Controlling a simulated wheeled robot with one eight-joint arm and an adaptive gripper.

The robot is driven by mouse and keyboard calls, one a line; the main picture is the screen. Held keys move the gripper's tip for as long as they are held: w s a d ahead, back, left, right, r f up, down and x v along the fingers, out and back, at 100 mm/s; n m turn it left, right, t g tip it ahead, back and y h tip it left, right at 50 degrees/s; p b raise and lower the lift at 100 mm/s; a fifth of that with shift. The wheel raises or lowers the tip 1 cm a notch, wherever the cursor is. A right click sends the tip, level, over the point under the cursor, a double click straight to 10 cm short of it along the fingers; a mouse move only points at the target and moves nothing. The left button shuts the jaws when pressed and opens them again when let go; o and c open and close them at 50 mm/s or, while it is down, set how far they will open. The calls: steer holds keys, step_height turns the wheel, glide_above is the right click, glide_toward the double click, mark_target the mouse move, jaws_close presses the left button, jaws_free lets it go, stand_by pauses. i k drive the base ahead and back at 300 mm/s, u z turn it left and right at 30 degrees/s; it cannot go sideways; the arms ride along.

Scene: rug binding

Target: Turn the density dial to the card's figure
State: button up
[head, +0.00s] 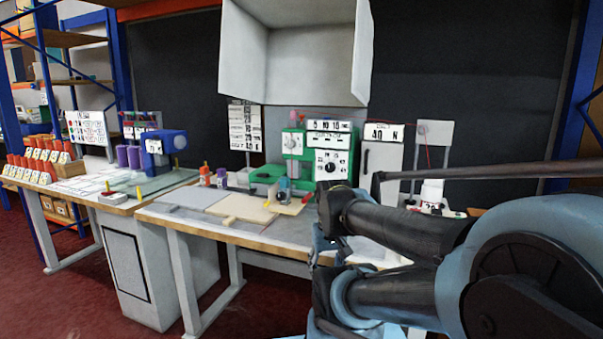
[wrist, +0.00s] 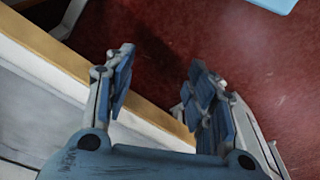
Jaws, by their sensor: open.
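The green machine (head: 272,172) stands at the back of the workbench. A black round dial (head: 331,167) sits on its white front panel, ringed by small figures. I cannot read where the dial points. A white card (head: 383,132) to the right of the panel reads 40 N, with a smaller line above it too small to read. My gripper (head: 326,247) is low at the bench's front edge, well in front of and below the dial. In the wrist view my gripper (wrist: 162,82) is open and empty, its fingers over the wooden bench edge and red floor. The dial is not in that view.
The workbench (head: 190,226) has a wooden front edge (wrist: 50,45). Flat boards (head: 243,208) and a small blue-grey device (head: 283,190) lie before the machine. A grey open hood (head: 295,60) hangs above. A white box with a red knob (head: 431,195) stands at right.

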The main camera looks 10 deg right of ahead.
mark_target(330, 168)
steer(key=u, duration=1.55)
steer(key=k, duration=1.65)
steer(key=z, duration=0.3)
steer(key=i, duration=1)
